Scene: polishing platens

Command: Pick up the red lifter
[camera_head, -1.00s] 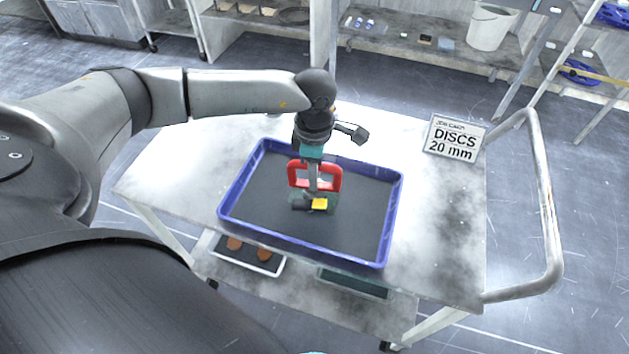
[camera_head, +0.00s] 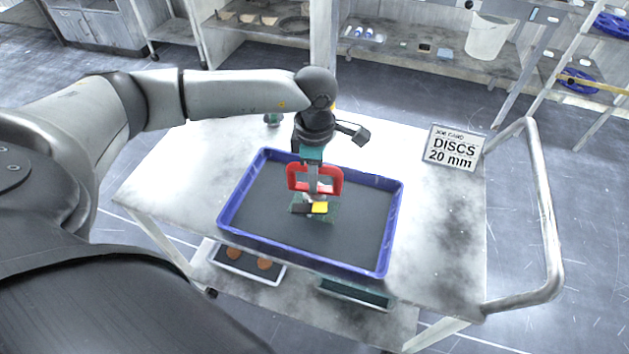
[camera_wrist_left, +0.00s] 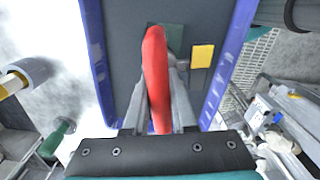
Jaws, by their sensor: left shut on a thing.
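The red lifter (camera_head: 333,180) has a squarish loop handle and stands within the blue-rimmed tray (camera_head: 396,220) on the cart. My left gripper (camera_head: 315,186) reaches down from above and is shut on its handle. In the left wrist view the red handle (camera_wrist_left: 155,75) runs between the two fingers (camera_wrist_left: 160,108). A dark green piece (camera_head: 325,216) with a yellow patch (camera_head: 320,207) shows just below the handle. I cannot tell whether the lifter's lower end touches it. My right gripper is not in view.
The sign "DISCS 20 mm" (camera_head: 453,147) stands at the cart's right, beside the metal push rail (camera_head: 545,220). A small green-topped object (camera_head: 273,119) stands behind the tray. A tray with orange discs (camera_head: 246,262) is on the lower shelf.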

